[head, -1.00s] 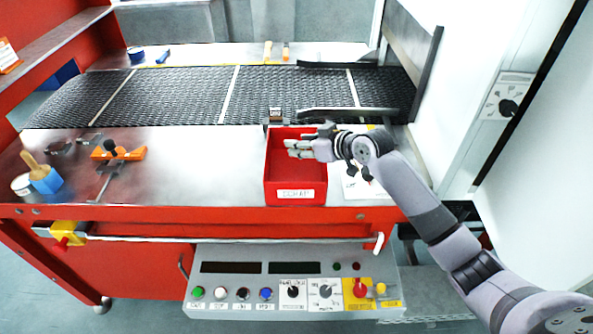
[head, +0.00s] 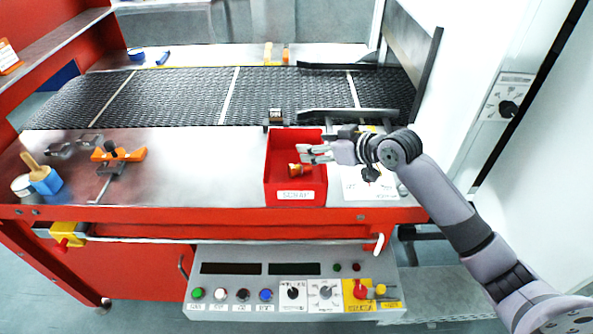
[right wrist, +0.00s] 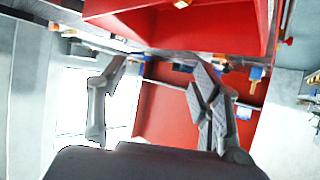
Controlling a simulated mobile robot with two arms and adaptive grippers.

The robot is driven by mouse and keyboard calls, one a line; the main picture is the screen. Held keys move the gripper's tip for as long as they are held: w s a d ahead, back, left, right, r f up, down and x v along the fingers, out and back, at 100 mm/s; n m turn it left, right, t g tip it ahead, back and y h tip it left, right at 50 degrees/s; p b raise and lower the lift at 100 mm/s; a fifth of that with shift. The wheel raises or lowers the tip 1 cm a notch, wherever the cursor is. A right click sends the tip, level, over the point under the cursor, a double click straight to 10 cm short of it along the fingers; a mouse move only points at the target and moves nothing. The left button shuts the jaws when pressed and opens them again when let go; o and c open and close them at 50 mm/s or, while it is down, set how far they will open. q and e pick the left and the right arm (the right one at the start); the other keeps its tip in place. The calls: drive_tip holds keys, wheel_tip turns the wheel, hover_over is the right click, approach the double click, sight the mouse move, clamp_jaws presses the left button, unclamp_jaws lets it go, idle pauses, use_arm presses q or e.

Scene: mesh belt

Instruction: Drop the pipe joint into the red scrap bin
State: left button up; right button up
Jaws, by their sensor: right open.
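The red scrap bin (head: 270,182) stands at the front edge of the steel worktop, open at the top, with a white label on its front. The small brass-orange pipe joint (head: 299,169) shows inside the bin's walls, clear of the fingers; I cannot tell for sure whether it rests on the floor. My right gripper (head: 312,153) is open and empty over the bin's right part. In the right wrist view its fingers (right wrist: 158,75) are spread apart, with the red bin (right wrist: 190,30) beyond them. My left gripper is out of view.
The black mesh belt (head: 185,95) runs behind the worktop. A metal guide bar (head: 345,113) lies behind the bin. An orange clamp tool (head: 118,154) and a blue brush pot (head: 46,182) stand at left. The worktop (head: 200,165) left of the bin is clear.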

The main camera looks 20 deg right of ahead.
drive_tip(key=v, duration=0.5)
drive_tip(key=shift+s+d+r, duration=0.1)
drive_tip(key=shift+s+r, duration=0.1)
drive_tip(key=shift+s, duration=0.15)
